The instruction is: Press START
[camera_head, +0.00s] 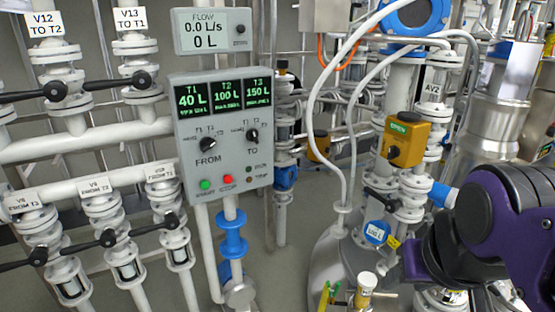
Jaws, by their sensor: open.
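The grey control panel (222,135) stands left of the middle on white pipes. Its green button (205,184) is at the lower left, with a small label under it that looks like START. The red button (228,180) is just right of it, labelled STOP. Above them are the FROM knob (208,143) and the TO knob (252,135). Three displays read T1 40 L, T2 100 L and T3 150 L. My purple and black arm is at the right edge, well away from the panel. I cannot make out my gripper's fingers.
A flow display (213,31) above the panel reads 0.0 L/s and 0 L. Valves with black handles (108,238) fill the left. White hoses (335,120), a yellow actuator box (404,138) marked OPEN and a metal tank (335,260) lie between the panel and my arm.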

